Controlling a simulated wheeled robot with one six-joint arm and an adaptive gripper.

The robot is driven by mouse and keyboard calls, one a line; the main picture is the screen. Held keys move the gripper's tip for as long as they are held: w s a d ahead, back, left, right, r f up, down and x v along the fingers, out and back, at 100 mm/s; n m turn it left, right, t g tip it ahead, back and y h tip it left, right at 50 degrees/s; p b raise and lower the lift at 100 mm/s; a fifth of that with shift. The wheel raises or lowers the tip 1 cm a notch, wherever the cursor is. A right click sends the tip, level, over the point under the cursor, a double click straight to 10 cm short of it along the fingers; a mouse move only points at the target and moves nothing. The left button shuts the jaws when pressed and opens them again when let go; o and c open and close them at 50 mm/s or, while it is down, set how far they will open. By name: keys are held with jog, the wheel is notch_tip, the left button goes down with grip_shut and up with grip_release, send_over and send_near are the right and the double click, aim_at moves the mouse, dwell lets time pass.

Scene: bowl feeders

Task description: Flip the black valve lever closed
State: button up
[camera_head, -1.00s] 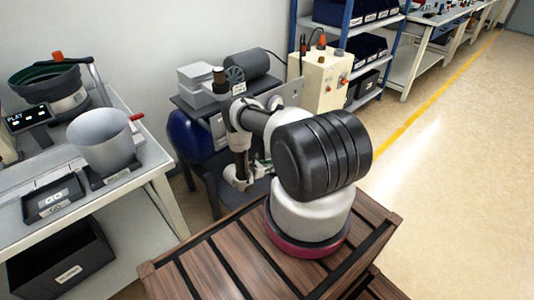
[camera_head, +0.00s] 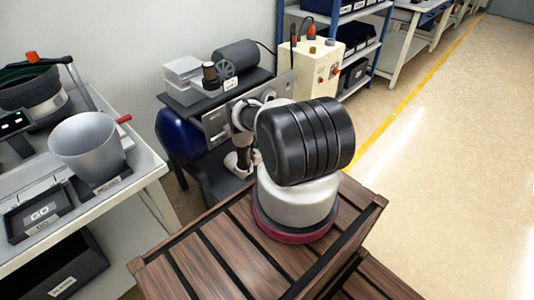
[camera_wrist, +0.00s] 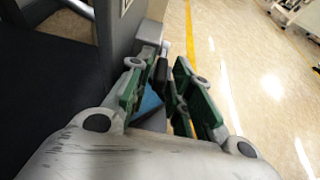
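In the wrist view, my gripper (camera_wrist: 161,64) is open, its two green-padded fingers apart. A small dark piece (camera_wrist: 162,74), which may be the black valve lever, shows between the fingers; I cannot tell whether either finger touches it. A light grey fitting (camera_wrist: 150,31) lies just beyond the fingertips, beside a grey panel edge. In the head view my arm hides the gripper's fingers, and I cannot make out the lever there. A blue tank (camera_head: 181,134) stands under the dark machine stand (camera_head: 222,92) behind my arm.
A cream control box (camera_head: 310,68) stands right of the machine stand. At left, a bench holds a grey bucket (camera_head: 88,150) and a GO tray (camera_head: 38,213). Blue shelving (camera_head: 364,42) stands behind. Open floor (camera_head: 450,160) lies to the right.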

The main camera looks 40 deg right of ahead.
jog(key=shift+d, duration=0.1)
grip_shut()
jog(key=shift+r, duration=0.1)
jog(key=shift+d+r+y, duration=0.15)
jog(key=shift+r+y, duration=0.3)
jog(key=shift+y, duration=0.15)
jog(key=shift+d+r+y, duration=0.1)
jog(key=shift+r+y, duration=0.25)
jog(key=shift+y, duration=0.55)
grip_release()
